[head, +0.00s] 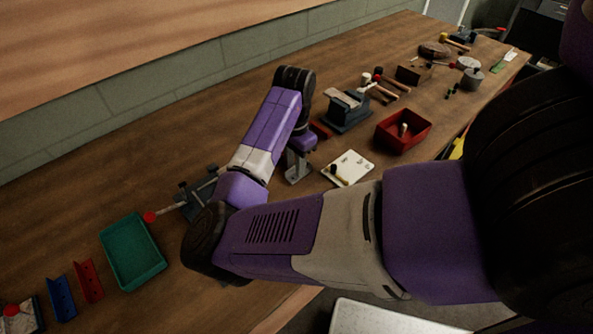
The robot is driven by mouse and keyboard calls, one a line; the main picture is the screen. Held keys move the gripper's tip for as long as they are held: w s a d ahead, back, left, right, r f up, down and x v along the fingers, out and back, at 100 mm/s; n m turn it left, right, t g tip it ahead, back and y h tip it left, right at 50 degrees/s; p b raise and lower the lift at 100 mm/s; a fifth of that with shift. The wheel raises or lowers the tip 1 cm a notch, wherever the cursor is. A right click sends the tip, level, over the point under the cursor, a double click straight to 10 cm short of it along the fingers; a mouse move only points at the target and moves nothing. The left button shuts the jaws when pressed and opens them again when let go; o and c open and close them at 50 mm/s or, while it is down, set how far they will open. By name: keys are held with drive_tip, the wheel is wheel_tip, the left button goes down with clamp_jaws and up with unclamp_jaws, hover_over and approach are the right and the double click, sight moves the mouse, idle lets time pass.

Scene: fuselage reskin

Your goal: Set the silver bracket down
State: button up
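My arm reaches across the workbench, and my gripper (298,157) points down over the middle of it. A small grey-silver piece, which looks like the silver bracket (297,171), is upright directly under my gripper and seems to be held in it. The fingertips are small and partly hidden by the wrist. I cannot tell whether the bracket's lower end touches the bench top (225,130). A white plate (354,166) with small dark and yellow items on it lies just right of the bracket.
A grey vise (346,112) and red bin (403,129) stand beyond the plate. A dark clamp-like tool (196,192), green tray (132,252), blue bracket (61,299) and red bracket (88,281) lie left. Hammers (390,84) lie farther back. The bench near the wall is clear.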

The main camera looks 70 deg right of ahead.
clamp_jaws()
idle(1.4)
